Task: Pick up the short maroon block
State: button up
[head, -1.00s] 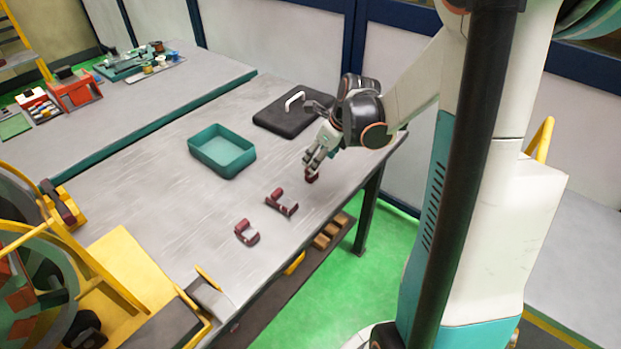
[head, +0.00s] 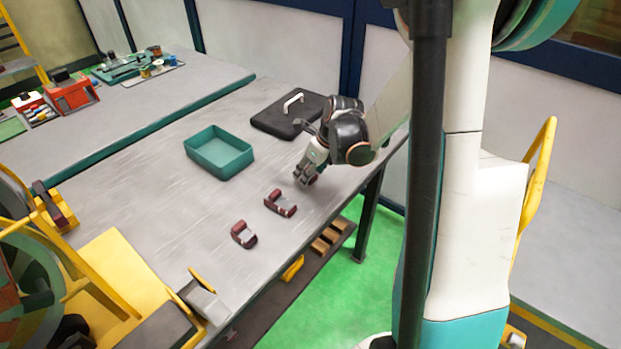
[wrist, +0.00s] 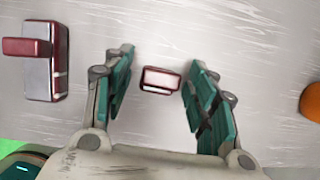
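The short maroon block (wrist: 160,79) lies on the grey table, between and slightly beyond my fingertips in the wrist view. It has a pale top with a maroon border. In the head view my gripper (head: 304,178) hides most of it. In the wrist view my gripper (wrist: 158,90) is open, with a teal-padded finger on each side of the block and visible gaps to both.
Two larger maroon-and-grey pieces (head: 280,204) (head: 243,234) lie to the left along the table's front edge; one also shows in the wrist view (wrist: 42,62). A teal tray (head: 219,153) and a black case (head: 290,115) stand behind. An orange round thing (wrist: 312,101) is at right.

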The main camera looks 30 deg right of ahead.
grip_shut()
